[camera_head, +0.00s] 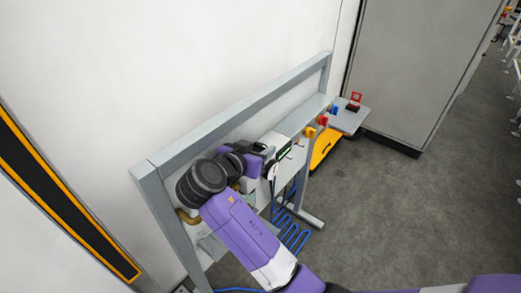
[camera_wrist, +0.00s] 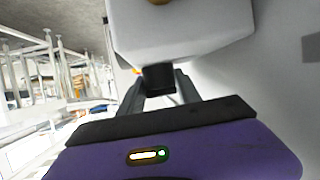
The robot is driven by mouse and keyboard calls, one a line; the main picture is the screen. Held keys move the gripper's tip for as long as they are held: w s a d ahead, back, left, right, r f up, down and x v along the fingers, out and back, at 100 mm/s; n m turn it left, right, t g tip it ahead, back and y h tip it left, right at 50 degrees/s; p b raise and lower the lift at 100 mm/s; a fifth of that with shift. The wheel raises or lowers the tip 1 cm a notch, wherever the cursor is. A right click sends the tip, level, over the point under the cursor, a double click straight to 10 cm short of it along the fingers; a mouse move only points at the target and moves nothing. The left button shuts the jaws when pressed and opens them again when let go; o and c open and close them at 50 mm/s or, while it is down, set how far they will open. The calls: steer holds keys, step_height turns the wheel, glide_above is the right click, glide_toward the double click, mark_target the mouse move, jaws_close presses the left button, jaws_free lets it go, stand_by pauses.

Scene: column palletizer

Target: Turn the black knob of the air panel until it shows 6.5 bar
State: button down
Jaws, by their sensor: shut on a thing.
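The air panel is a grey frame (camera_head: 240,108) standing against the white wall in the head view. A pale unit with a dark display and green marks (camera_head: 284,152) sits on it, beyond my purple wrist. In the wrist view, the black knob (camera_wrist: 158,78) sticks out below a pale grey housing (camera_wrist: 185,38). My gripper (camera_wrist: 158,91) has a finger on each side of the knob and is shut on it. The head view shows no clear view of the knob, as my wrist covers that area. The pressure reading is too small to read.
Blue coiled hose (camera_head: 292,232) hangs below the panel. A yellow tray (camera_head: 322,147), red and blue parts, and a grey shelf (camera_head: 349,119) with a red item (camera_head: 355,99) lie further right. The grey floor (camera_head: 375,200) to the right is clear.

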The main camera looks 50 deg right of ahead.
mark_target(258, 150)
steer(key=shift+w+a, duration=0.1)
steer(key=c, duration=0.9)
jaws_free()
steer(key=v, duration=0.6)
steer(key=shift+a+r+b, duration=0.1)
steer(key=shift+a+b, duration=0.1)
steer(key=shift+b, duration=0.15)
steer(key=shift+s+a+r, duration=0.2)
steer(key=shift+a+r, duration=0.05)
steer(key=shift+a, duration=0.3)
steer(key=shift+d, duration=0.1)
